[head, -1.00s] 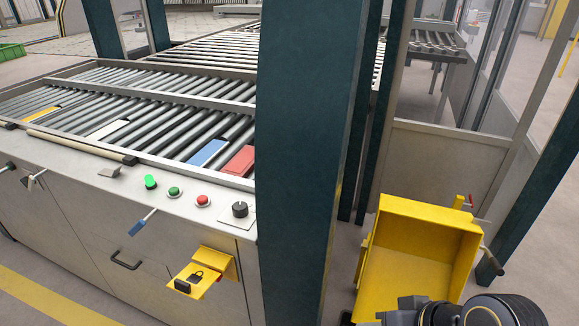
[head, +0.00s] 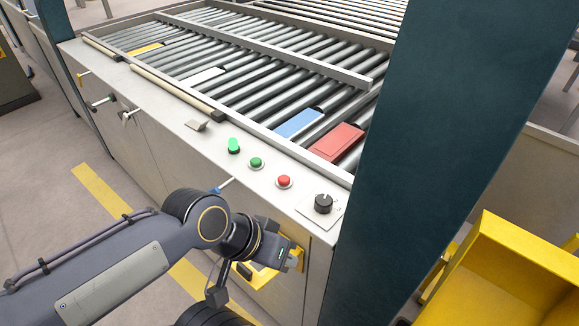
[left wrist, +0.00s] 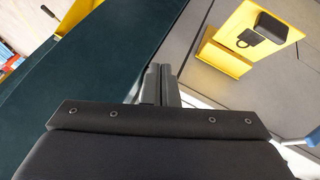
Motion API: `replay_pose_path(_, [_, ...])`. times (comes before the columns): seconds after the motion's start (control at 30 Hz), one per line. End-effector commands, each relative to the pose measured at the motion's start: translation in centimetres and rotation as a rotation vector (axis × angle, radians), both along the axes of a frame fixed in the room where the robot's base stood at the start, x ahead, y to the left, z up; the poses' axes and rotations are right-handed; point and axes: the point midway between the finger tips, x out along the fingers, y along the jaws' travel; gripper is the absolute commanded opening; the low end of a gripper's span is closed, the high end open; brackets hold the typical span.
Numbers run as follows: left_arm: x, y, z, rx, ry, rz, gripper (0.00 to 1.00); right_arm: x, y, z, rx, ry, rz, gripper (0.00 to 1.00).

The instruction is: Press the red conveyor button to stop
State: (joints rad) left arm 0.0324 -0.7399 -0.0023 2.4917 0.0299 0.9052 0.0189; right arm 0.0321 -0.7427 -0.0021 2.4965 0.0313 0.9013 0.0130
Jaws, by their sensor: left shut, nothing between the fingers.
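The red button (head: 284,181) sits on the conveyor's front ledge, right of a green button (head: 256,162) and left of a black knob (head: 323,203). My left gripper (head: 298,262) is in front of the cabinet, below the ledge and apart from the red button, near the yellow padlock bracket (head: 262,277). In the left wrist view its fingers (left wrist: 160,82) are shut with nothing between them, and the red button is not seen there. My right gripper is not in view.
A dark teal post (head: 440,150) stands right of the knob. A yellow bin (head: 510,265) is at the lower right. Red (head: 337,142) and blue (head: 299,123) blocks lie on the rollers. A blue-tipped lever (head: 224,184) juts out beside my left arm.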

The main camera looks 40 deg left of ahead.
Motion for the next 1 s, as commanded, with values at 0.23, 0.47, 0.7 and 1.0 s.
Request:
replay_pose_path(0.23, [3.9,3.3,3.9,-0.052,0.158,0.179,0.0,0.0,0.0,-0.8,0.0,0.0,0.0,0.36])
replay_pose_path(0.47, [11.4,9.3,9.1,-0.082,0.44,0.63,0.0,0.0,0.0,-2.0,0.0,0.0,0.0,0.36])
replay_pose_path(0.7, [17.3,13.3,11.8,-0.06,0.602,1.093,0.0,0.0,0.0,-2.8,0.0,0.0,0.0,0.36])
replay_pose_path(1.0, [19.1,14.4,12.7,-0.048,0.639,1.295,0.0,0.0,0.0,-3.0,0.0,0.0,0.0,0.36])
